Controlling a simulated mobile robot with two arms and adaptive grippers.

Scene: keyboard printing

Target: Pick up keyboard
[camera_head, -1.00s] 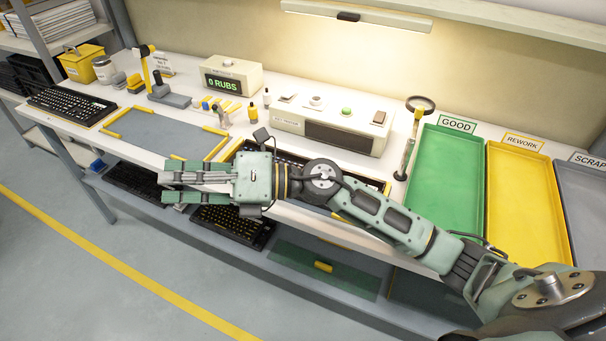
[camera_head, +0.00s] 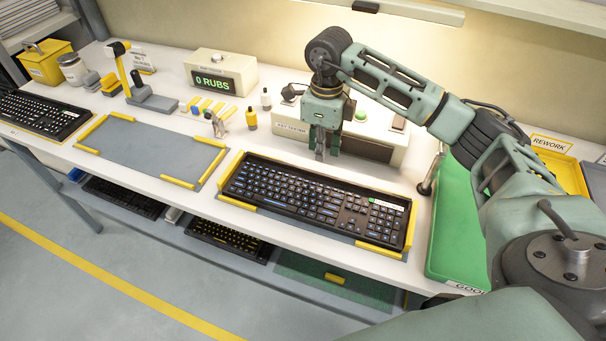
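A black keyboard (camera_head: 315,200) with pale-lit keys and a small green-and-white label lies on the bench, between yellow corner guides. My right gripper (camera_head: 321,156) points down just behind the keyboard's back edge, in front of the tester box. Its fingers are seen nearly edge-on, so I cannot tell how far apart they are. Nothing shows held in it. Another black keyboard (camera_head: 42,114) lies at the bench's left end. My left gripper is not in view.
An empty grey mat (camera_head: 150,150) with yellow guides lies left of the middle keyboard. The tester box (camera_head: 375,139) stands behind my gripper. A green tray (camera_head: 462,235) is to the right. More keyboards (camera_head: 222,238) lie on the shelf below. Small bottles and a display box (camera_head: 219,72) stand at the back.

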